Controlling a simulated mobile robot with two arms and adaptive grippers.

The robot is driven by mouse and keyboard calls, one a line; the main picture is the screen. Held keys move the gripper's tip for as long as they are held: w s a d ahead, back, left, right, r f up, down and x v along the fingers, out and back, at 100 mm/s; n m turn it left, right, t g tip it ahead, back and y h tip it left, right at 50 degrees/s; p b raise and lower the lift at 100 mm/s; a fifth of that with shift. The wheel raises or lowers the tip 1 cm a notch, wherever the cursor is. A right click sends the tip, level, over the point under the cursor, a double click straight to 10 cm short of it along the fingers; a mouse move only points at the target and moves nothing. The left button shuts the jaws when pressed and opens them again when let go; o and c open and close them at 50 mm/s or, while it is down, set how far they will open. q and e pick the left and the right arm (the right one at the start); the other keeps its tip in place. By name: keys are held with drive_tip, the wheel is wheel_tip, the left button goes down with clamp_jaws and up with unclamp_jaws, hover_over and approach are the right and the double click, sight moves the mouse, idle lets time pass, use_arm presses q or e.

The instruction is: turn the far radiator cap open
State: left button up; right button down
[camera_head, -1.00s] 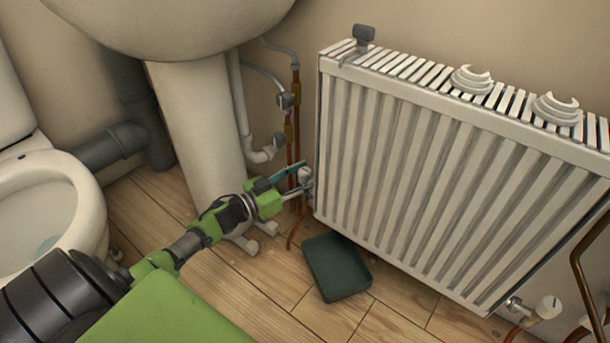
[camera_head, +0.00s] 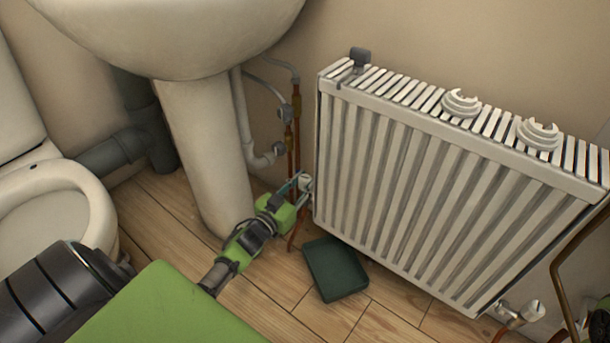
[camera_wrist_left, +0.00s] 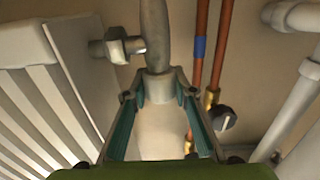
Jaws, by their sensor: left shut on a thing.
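The far radiator cap (camera_head: 306,181) is a pale, rounded cap at the lower left corner of the white radiator (camera_head: 400,190). In the left wrist view the cap (camera_wrist_left: 164,130) is a whitish cylinder below a grey metal valve body (camera_wrist_left: 155,40). My left gripper (camera_head: 297,188) reaches it from the front left. Its teal-lined fingers (camera_wrist_left: 161,88) lie on both sides of the cap and are shut on it. The fingers partly hide the cap in the head view. A green and dark part at the right edge may belong to my right arm; its fingers cannot be made out.
A dark green tray (camera_head: 336,270) lies on the floor below the radiator. The sink pedestal (camera_head: 205,150) and copper pipes (camera_wrist_left: 209,60) stand close to the left gripper. Another radiator valve (camera_head: 520,314) is at the lower right. A toilet (camera_head: 50,215) is at the left.

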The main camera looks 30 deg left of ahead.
sight(304, 177)
use_arm(q)
drive_tip(key=shift+n+y+p, duration=0.3)
drive_tip(key=shift+n+y, duration=0.8)
drive_tip(key=shift+y, duration=0.7)
drive_tip(key=o, duration=1.1)
wheel_tip(304, 177, up, 10)
drive_tip(key=shift+r, duration=0.1)
